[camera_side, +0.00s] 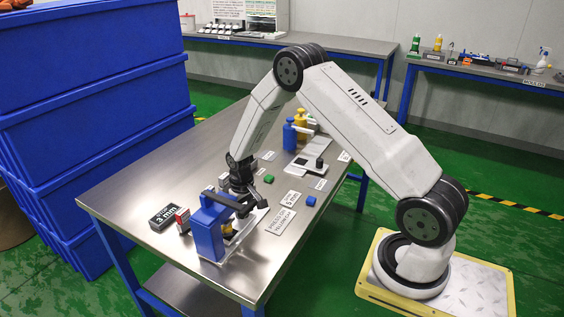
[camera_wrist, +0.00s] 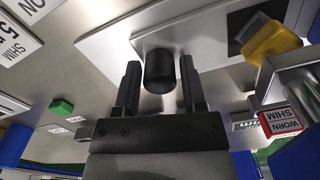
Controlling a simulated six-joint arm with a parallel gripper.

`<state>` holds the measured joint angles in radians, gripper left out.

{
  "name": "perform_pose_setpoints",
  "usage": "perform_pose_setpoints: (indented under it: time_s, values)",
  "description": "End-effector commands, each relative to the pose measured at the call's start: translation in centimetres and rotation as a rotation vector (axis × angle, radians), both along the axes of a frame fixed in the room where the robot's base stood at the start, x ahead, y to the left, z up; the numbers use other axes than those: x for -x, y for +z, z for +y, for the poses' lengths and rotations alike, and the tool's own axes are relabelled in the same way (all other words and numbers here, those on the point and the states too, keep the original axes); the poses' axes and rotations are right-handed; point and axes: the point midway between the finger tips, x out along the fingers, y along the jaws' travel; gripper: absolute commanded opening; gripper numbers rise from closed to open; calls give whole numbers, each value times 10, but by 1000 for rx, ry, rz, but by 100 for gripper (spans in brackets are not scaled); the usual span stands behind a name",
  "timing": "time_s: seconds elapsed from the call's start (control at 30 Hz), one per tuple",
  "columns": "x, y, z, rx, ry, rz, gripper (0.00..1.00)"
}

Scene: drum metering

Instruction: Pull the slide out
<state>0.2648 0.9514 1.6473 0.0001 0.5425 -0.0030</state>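In the wrist view a black round knob (camera_wrist: 160,71) stands on a pale metal plate (camera_wrist: 205,22), which appears to be the slide. My gripper (camera_wrist: 160,82) has one finger on each side of the knob, with narrow gaps showing, so it looks open and not clamped. In the side view my gripper (camera_side: 246,200) is low over the table beside a blue upright housing (camera_side: 208,235). The knob and most of the slide are hidden there by my gripper and the housing. A yellow part (camera_wrist: 268,42) shows near the plate's right end in the wrist view.
A red-and-white worn shim box (camera_wrist: 281,122) and a black 3 mm box (camera_side: 164,217) stand beside the housing. A green block (camera_side: 268,179), a blue block (camera_side: 311,201) and label cards lie across the table (camera_side: 130,190). Bottles (camera_side: 289,134) stand behind.

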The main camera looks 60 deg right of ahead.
Motion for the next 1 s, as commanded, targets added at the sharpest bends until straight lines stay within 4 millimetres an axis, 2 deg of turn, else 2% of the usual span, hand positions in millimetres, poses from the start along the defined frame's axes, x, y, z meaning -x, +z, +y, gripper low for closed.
perform_pose_setpoints:
  time_s: [0.03, 0.13, 0.17, 1.0]
  values:
    - [0, 0, 0, 0, 0, 0, 34]
    - [0, 0, 0, 0, 0, 0, 2]
    - [0, 0, 0, 0, 0, 0, 0]
    - [0, 0, 1, 0, 0, 1, 0]
